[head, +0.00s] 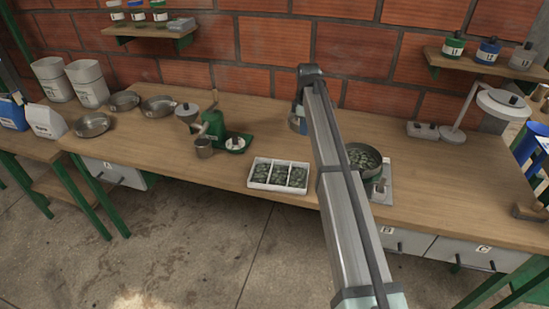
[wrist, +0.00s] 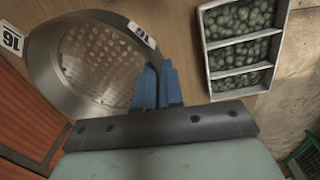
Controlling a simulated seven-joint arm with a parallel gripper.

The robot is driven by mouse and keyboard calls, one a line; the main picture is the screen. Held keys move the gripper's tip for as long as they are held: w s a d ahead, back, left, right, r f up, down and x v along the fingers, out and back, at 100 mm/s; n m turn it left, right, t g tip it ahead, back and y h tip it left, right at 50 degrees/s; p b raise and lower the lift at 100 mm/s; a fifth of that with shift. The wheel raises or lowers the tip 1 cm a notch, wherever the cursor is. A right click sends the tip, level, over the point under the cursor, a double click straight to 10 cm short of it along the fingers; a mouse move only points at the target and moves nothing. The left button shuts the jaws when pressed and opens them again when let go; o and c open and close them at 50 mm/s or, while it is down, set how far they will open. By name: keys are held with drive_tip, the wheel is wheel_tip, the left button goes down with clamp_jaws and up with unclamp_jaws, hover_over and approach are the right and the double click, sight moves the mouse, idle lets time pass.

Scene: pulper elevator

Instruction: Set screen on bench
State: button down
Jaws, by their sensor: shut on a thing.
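A round metal screen (wrist: 95,62) with a perforated floor and a "16" tag on its rim fills the left of the wrist view. My gripper (wrist: 157,80), with blue fingers, is shut on the screen's rim beside that tag. In the head view my own arm hides the screen; only a bluish bit of my gripper (head: 297,122) shows beside the arm, over the back of the wooden bench (head: 250,100). I cannot tell whether the screen touches the bench. A second "16" label (wrist: 12,40) lies at the left edge of the wrist view.
A white three-part tray of green beans (head: 250,183) stands at the bench's front edge. A pan of beans (head: 365,160) stands right of my arm. A green pulper (head: 214,125) and metal pans (head: 93,125) stand left. A lamp (head: 478,110) stands right.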

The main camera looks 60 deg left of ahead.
drive_tip(key=s+a+n, duration=0.2)
drive_tip(key=s+a, duration=0.2)
drive_tip(key=s, duration=0.4)
drive_tip(key=shift+s+f, duration=0.15)
drive_tip(key=shift+f, duration=2.3)
drive_tip(key=shift+s+f, duration=0.1)
drive_tip(key=shift+f, duration=2.35)
drive_tip(key=shift+f, duration=0.1)
drive_tip(key=c, duration=1.3)
unclamp_jaws()
drive_tip(key=shift+o, duration=0.2)
wheel_tip(320, 180, up, 12)
drive_tip(key=shift+s+d, duration=0.25)
drive_tip(key=shift+d, duration=0.15)
